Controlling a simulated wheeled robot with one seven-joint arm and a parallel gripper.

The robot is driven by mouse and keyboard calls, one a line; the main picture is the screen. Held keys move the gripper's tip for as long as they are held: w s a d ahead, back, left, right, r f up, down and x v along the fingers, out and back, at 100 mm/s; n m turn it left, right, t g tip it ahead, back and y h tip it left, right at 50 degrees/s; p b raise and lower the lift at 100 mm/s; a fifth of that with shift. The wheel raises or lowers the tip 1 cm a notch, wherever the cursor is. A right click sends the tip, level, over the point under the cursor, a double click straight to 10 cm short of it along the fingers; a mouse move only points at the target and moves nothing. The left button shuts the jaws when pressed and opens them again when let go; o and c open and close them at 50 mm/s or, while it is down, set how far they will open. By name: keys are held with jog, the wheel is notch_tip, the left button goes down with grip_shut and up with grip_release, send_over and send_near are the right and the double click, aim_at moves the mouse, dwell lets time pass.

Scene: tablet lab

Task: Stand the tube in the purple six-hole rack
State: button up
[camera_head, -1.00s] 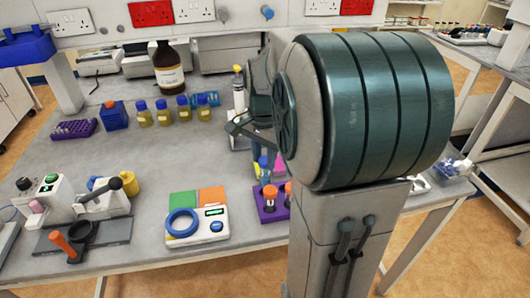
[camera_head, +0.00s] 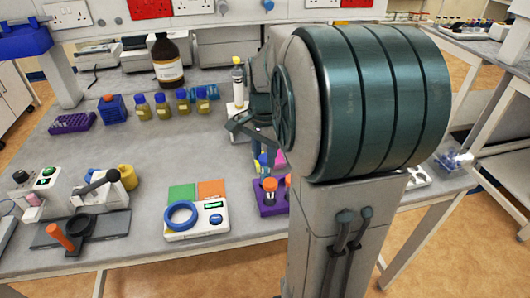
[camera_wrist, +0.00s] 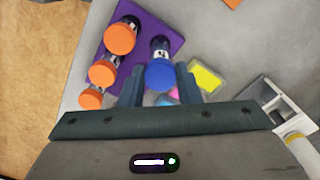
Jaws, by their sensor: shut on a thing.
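The purple rack (camera_wrist: 151,29) is in the upper left of the wrist view, with three orange-capped tubes (camera_wrist: 120,38) along its left side. My gripper (camera_wrist: 160,82) is shut on the blue-capped tube (camera_wrist: 160,74). The tube looks roughly upright, with its lower end against the rack's right side in the picture. I cannot tell whether it is in a hole or above one. In the head view the rack (camera_head: 270,209) is partly hidden by my arm, and the held tube is mostly hidden.
Yellow and pink pieces (camera_wrist: 206,80) lie beside the right finger. In the head view a balance with a blue ring (camera_head: 182,215) stands left of the rack. Blue-capped bottles (camera_head: 163,106) and a brown bottle (camera_head: 168,67) stand behind. The bench centre is clear.

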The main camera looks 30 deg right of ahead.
jog(key=shift+f, duration=0.15)
jog(key=shift+f+b, duration=0.55)
jog(key=shift+f, duration=0.1)
jog(key=shift+f+b, duration=0.3)
jog(key=shift+f, duration=0.25)
dwell(0.8)
jog(key=o, duration=0.9)
jog(key=shift+r, duration=0.1)
notch_tip(320, 180, up, 14)
jog(key=shift+f+p, duration=0.15)
jog(key=shift+p, duration=0.15)
